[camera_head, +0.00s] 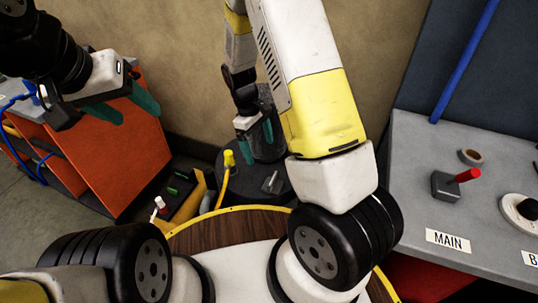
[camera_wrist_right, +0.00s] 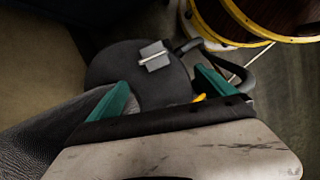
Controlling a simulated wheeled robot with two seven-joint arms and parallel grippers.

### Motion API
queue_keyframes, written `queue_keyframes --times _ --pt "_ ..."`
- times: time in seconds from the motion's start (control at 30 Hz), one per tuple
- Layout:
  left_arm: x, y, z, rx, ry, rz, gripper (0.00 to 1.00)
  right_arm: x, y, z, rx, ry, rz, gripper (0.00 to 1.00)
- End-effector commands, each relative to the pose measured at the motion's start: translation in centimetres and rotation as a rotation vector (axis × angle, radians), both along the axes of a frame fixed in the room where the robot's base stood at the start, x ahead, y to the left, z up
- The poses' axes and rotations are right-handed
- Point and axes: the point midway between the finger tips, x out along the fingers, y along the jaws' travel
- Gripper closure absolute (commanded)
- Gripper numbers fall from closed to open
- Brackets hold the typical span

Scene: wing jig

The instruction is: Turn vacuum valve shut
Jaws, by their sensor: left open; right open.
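A dark round drum (camera_head: 285,190) stands on the floor behind my base, with a small grey metal lever (camera_head: 272,182) on its top. The lever (camera_wrist_right: 154,55) also shows in the right wrist view, ahead of the fingers and apart from them. It may be the vacuum valve; no label on it is readable. My right gripper (camera_head: 256,128) is open and empty above the drum, its teal fingers apart (camera_wrist_right: 161,78). My left gripper (camera_head: 122,105) is open and empty at the upper left, in front of the orange cabinet.
A yellow-capped fitting (camera_head: 228,158) with a yellow hose stands beside the lever. An orange cabinet (camera_head: 105,150) is at left.

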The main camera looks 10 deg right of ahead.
Motion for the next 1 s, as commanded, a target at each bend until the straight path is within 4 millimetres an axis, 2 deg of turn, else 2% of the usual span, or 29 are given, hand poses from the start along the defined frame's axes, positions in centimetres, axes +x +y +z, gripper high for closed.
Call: queue_keyframes --times 0.03,0.1,0.2,0.47,0.8,1.0 --pt "0.0 0.0 0.0 0.0 0.0 0.0 0.43 0.0 0.0 -2.3 -0.032 0.034 0.043 0.05" --pt "0.0 0.0 0.0 0.0 0.0 0.0 0.43 0.0 -0.2 -4.5 -0.065 0.066 0.091 0.05" --pt "0.0 0.0 0.0 0.0 0.0 0.0 0.43 -0.1 -0.5 -6.8 -0.1 0.099 0.142 0.05" --pt "0.0 0.0 0.0 0.0 0.0 0.0 0.43 -0.4 -1.1 -9.5 -0.124 0.123 0.179 0.05" --pt "0.0 0.0 0.0 0.0 0.0 0.0 0.43 -1.6 -2.8 -14.2 -0.124 0.124 0.178 0.05" --pt "0.0 0.0 0.0 0.0 0.0 0.0 0.43 -1.8 -3.2 -15.5 -0.122 0.121 0.178 0.05"
